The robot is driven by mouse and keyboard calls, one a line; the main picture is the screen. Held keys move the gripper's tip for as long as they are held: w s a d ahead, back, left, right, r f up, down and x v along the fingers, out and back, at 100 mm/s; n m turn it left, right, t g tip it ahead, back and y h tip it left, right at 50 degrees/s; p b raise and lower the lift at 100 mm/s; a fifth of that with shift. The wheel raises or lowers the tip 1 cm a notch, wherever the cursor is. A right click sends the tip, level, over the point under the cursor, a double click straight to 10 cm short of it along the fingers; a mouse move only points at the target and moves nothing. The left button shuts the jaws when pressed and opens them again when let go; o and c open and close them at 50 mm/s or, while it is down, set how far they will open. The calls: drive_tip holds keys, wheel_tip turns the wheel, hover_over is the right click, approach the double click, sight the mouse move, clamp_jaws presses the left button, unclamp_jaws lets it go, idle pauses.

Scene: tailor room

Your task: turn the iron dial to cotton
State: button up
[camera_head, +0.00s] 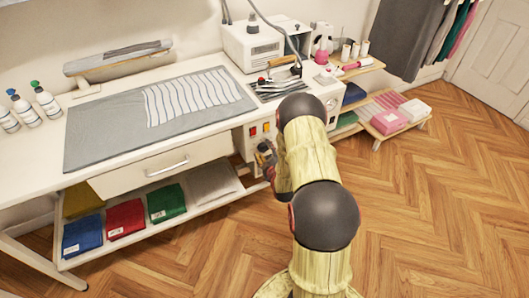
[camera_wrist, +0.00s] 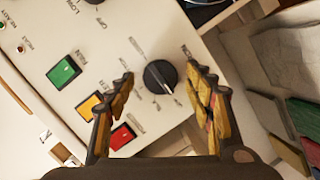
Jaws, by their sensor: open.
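The dial (camera_wrist: 160,77) is a round black knob with a pale pointer line, on a cream control panel (camera_wrist: 75,40). In the wrist view it sits between the fingertips of my gripper (camera_wrist: 159,83), which are spread apart to either side of it. I cannot tell whether either finger touches it. Small labels ring the dial, but they are too blurred to read. In the head view my gripper (camera_head: 266,158) is at the panel front under the right end of the table, and my arm hides the dial.
Green (camera_wrist: 63,71), yellow (camera_wrist: 91,107) and red (camera_wrist: 121,136) buttons sit beside the dial, near my left finger. The worktable (camera_head: 40,170) holds a grey mat with striped cloth and bottles. Folded cloths (camera_head: 125,218) fill the lower shelf. Floor (camera_head: 440,220) is clear at right.

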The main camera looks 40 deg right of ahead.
drive_tip(key=shift+c, duration=0.8)
drive_tip(key=c, duration=1)
